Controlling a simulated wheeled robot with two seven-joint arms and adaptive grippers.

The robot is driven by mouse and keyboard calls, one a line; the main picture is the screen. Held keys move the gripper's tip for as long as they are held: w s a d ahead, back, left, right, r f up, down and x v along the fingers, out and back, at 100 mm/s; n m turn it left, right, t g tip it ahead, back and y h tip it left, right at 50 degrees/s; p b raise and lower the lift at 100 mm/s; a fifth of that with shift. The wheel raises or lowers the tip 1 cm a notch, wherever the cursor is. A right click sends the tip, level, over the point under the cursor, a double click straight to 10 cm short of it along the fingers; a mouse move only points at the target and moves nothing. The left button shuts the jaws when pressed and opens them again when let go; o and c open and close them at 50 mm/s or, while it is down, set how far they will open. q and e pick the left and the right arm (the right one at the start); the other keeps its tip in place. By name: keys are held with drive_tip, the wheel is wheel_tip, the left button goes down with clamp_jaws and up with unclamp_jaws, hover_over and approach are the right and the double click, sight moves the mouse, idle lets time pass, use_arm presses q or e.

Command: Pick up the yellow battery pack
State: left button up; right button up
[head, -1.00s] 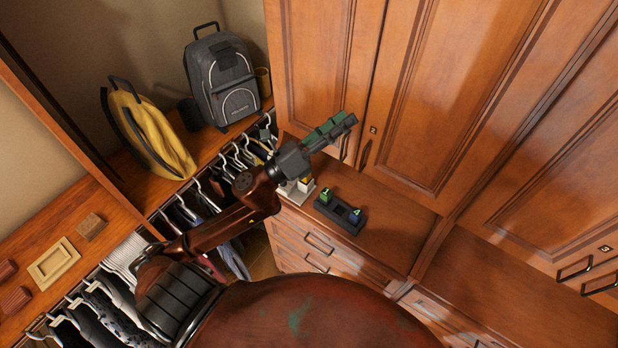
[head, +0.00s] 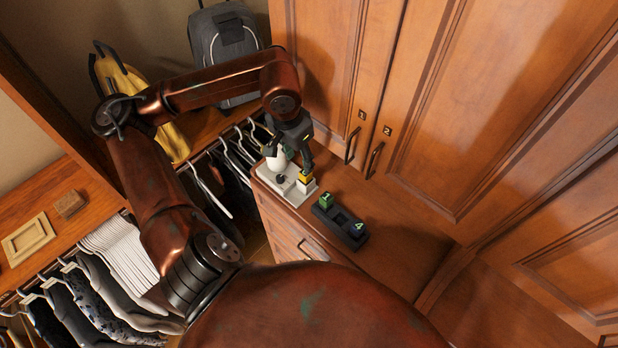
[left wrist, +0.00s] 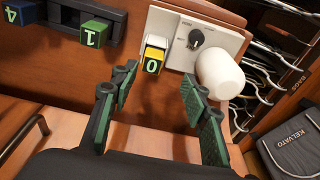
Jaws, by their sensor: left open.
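The yellow battery pack (head: 306,175), a small block with a "0" on it, sits in a white holder at the right side of a white base plate (head: 294,194) on the dresser top. In the left wrist view the yellow pack (left wrist: 154,60) lies just beyond the fingertips, nearer the left finger. My left gripper (head: 291,156) is open and empty. It hangs over the white base, with its fingers (left wrist: 160,82) spread and apart from the pack. My right gripper is not in view.
A white rounded cylinder (left wrist: 220,74) and a black knob (left wrist: 196,38) stand on the base, close to the right finger. A black tray (head: 338,222) holds a green block "1" (head: 326,200) and a blue block "4" (head: 357,228). Cabinet doors (head: 340,60) rise behind.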

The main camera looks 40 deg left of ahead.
sight(306, 180)
use_arm(q)
drive_tip(key=f, duration=0.2)
drive_tip(key=shift+w+d+f+p, duration=0.25)
drive_tip(key=shift+d+f+p, duration=0.05)
drive_tip(key=shift+p, duration=0.05)
drive_tip(key=f, duration=0.1)
drive_tip(key=f+p, duration=0.1)
drive_tip(key=f, duration=0.1)
drive_tip(key=shift+w+d+f, duration=0.25)
drive_tip(key=shift+w+d, duration=0.1)
drive_tip(key=shift+w, duration=0.05)
drive_tip(key=shift+f, duration=0.5)
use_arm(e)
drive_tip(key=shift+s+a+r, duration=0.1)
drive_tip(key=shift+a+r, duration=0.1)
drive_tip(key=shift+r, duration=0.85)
use_arm(q)
drive_tip(key=shift+c, duration=0.6)
clamp_jaws()
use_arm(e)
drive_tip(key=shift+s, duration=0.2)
